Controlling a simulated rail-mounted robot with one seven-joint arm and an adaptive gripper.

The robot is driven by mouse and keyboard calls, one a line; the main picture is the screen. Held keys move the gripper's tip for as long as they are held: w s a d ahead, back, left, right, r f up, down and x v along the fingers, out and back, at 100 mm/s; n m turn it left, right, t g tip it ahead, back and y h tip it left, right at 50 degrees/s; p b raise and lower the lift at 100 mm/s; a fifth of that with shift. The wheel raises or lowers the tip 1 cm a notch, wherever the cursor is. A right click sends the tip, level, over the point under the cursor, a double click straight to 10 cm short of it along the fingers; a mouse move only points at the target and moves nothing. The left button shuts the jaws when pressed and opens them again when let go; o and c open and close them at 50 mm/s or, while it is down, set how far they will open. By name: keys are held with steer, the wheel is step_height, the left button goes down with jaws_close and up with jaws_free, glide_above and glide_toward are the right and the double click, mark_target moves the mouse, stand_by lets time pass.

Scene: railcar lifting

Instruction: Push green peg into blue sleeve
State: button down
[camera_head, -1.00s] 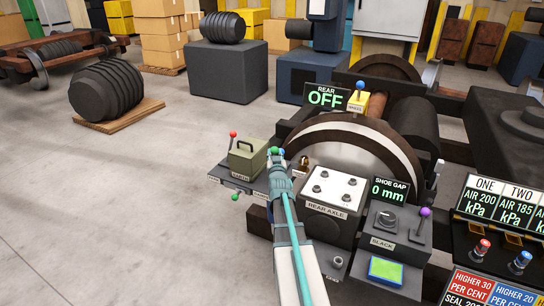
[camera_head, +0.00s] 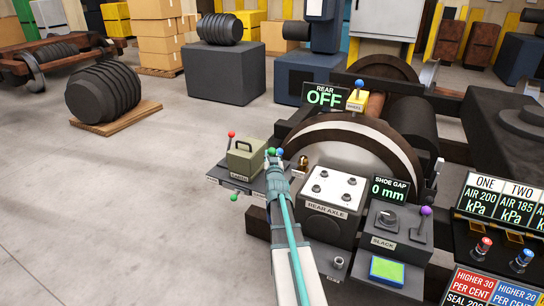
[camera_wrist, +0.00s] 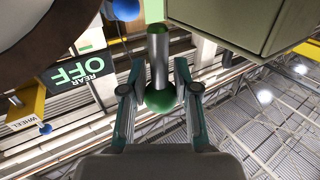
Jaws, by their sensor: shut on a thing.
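The green peg (camera_wrist: 160,60) shows in the wrist view as a grey metal shaft with a green ball at its near end and a green band at its far end. My gripper (camera_wrist: 160,92) is shut on its green ball, one finger on each side. In the head view my gripper (camera_head: 277,164) is beside the olive green case, with a green ball (camera_head: 270,151) and a blue ball (camera_head: 281,152) just beyond it. The blue ball (camera_wrist: 125,9) is at the upper left in the wrist view. I cannot make out a blue sleeve; the peg's far end meets nothing I can identify.
The olive green case (camera_head: 246,158) stands close on the left, by a red-topped lever (camera_head: 231,135). The REAR AXLE box (camera_head: 331,199) is close on the right, with the large wheel (camera_head: 350,145) behind it. Open floor (camera_head: 130,210) lies left.

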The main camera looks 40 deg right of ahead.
steer(key=shift+f+b, duration=1.5)
steer(key=shift+f, duration=0.6)
steer(key=shift+f+b, duration=2.2)
steer(key=shift+f, duration=0.1)
stand_by(0.5)
steer(key=c, duration=0.8)
jaws_free()
steer(key=shift+s+a, duration=0.1)
steer(key=shift+s, duration=0.05)
steer(key=v, duration=1.1)
steer(key=shift+s+a, duration=0.25)
